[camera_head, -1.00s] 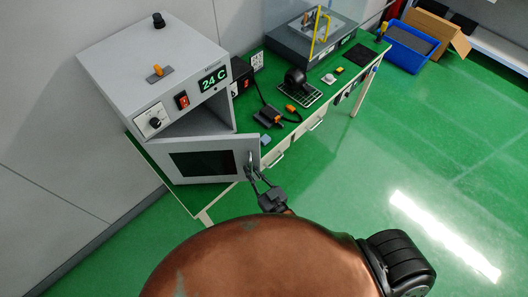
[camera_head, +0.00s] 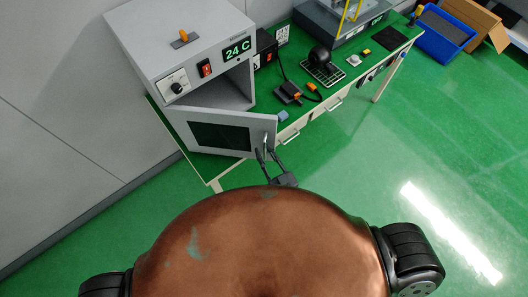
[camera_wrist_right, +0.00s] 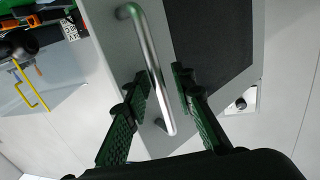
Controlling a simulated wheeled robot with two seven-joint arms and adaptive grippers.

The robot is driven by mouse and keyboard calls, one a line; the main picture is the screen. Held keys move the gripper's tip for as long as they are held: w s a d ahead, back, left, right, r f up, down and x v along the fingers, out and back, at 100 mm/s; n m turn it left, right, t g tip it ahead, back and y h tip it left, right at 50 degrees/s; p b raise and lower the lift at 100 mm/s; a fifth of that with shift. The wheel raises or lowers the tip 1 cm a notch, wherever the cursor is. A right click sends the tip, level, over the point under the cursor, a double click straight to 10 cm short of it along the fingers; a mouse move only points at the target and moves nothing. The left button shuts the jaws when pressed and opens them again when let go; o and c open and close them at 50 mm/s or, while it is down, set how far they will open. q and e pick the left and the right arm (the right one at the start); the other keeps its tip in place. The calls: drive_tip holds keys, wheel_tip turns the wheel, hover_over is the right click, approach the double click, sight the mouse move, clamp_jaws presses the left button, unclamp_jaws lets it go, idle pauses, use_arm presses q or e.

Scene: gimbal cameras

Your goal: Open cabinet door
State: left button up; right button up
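The cabinet (camera_head: 185,50) is a light grey box with a "24 C" display, standing on the green-topped bench in the head view. Its door (camera_head: 175,112), with a dark window, stands partly open, its free edge swung out to the right. The door's metal bar handle (camera_wrist_right: 148,62) crosses the right wrist view. My right gripper (camera_wrist_right: 160,80) has one finger on each side of the handle, with small gaps seen between the fingers and the bar. In the head view the right gripper (camera_head: 268,155) is at the door's free edge. My left gripper is not in view.
The bench (camera_head: 300,112) holds a dark tool with orange parts (camera_head: 290,92), a black-wheeled device (camera_head: 320,60) and a grey machine (camera_head: 335,25). A blue crate (camera_head: 443,35) and a cardboard box (camera_head: 475,22) lie at the back right. The green floor at right is clear.

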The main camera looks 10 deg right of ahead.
drive_tip(key=shift+a, duration=0.15)
drive_tip(key=v, duration=1.2)
drive_tip(key=shift+c, duration=0.2)
